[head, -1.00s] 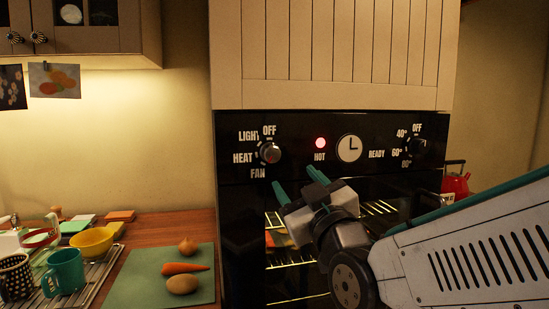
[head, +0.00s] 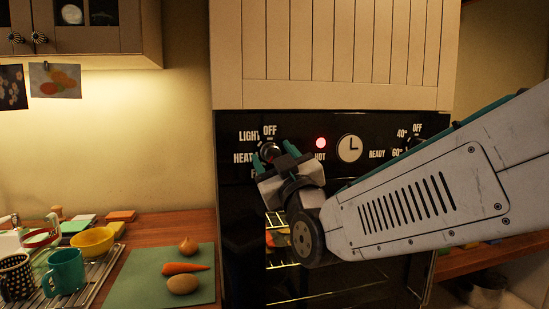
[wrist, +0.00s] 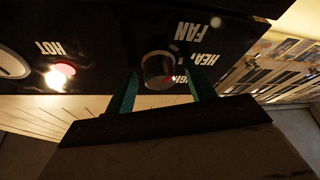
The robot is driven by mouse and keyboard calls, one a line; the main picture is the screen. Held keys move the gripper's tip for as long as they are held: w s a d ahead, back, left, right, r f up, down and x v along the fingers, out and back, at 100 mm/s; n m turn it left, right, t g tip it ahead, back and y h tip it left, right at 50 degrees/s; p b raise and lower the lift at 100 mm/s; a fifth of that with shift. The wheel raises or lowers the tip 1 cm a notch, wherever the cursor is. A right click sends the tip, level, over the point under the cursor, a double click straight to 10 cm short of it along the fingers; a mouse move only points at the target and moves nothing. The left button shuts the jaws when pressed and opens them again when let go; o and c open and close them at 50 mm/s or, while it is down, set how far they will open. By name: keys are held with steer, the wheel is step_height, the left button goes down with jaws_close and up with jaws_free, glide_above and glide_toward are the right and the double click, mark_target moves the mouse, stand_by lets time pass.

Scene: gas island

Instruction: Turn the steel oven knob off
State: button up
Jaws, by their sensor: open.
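The steel oven knob (head: 268,149) is on the left of the black oven panel, among the labels OFF, LIGHT, HEAT and FAN. It is partly hidden behind my gripper (head: 274,156) in the head view. In the wrist view, which is upside down, the round knob (wrist: 155,68) shows between the tips of the two green fingers of my gripper (wrist: 162,85). The fingers are open, one on each side, with gaps that look clear of the knob. I cannot tell which label the knob points to.
A lit red HOT lamp (head: 320,143) and a clock dial (head: 349,148) are right of the knob. A second dark knob (head: 414,143) is farther right, partly behind my arm. A green board (head: 143,283) with vegetables and a yellow bowl (head: 92,241) are on the counter at left.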

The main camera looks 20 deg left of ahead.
steer(key=c, duration=1)
